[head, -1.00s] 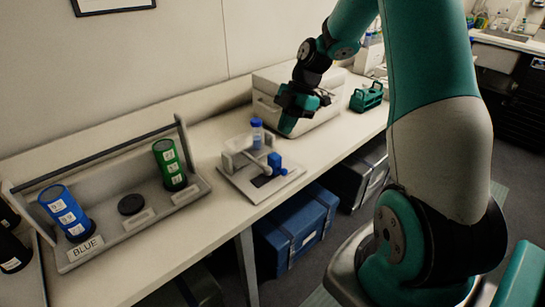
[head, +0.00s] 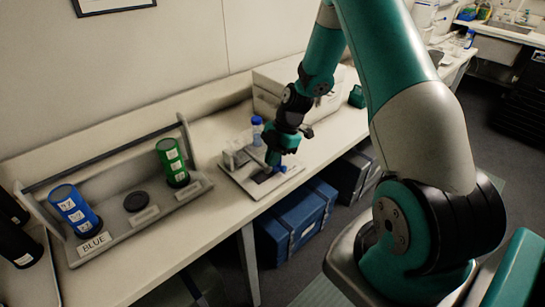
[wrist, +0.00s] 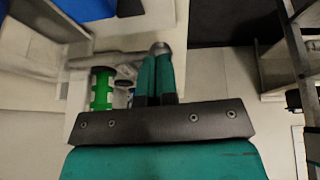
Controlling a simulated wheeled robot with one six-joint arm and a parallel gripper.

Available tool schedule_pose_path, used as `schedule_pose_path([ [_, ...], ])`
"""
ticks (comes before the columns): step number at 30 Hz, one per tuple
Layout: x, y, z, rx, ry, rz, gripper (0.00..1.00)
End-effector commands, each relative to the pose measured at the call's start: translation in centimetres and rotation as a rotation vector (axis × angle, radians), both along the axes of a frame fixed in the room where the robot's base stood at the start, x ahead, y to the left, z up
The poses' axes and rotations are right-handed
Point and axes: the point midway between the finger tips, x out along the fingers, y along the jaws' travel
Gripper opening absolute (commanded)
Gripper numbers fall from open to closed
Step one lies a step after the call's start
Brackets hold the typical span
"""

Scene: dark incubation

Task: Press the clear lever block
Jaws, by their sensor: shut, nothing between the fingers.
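The lever device sits on a pale base plate (head: 237,181) on the bench in the head view, with a white lever assembly and a blue block (head: 280,168) on its front right side. My gripper (head: 274,158) is down at the device, its fingertips just over or beside the blue block and partly hiding it. I cannot tell whether they touch. The gripper is shut and empty. In the wrist view its teal fingers (wrist: 160,78) are together, with a rounded grey end just beyond their tips. A blue-capped bottle (head: 257,130) stands behind the device.
A grey rack (head: 145,220) left of the device holds a blue cylinder (head: 76,210) and a green cylinder (head: 173,161), with a dark round disc (head: 137,201) between them. A pale box (head: 262,92) stands behind my gripper. Blue cases (head: 297,218) are under the bench.

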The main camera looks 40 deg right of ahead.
Motion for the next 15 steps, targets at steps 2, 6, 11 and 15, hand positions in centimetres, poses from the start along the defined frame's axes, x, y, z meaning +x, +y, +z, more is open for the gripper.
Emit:
schedule_pose_path([
  [2, -0.1, 0.0, -0.3, 0.000, -0.007, -0.001, 0.00],
  [6, -0.4, -0.1, -1.7, 0.005, -0.057, -0.003, 0.00],
  [11, -0.7, -0.1, -3.3, 0.010, -0.148, -0.002, 0.00],
  [15, -0.9, -0.1, -4.4, 0.014, -0.214, -0.002, 0.00],
])
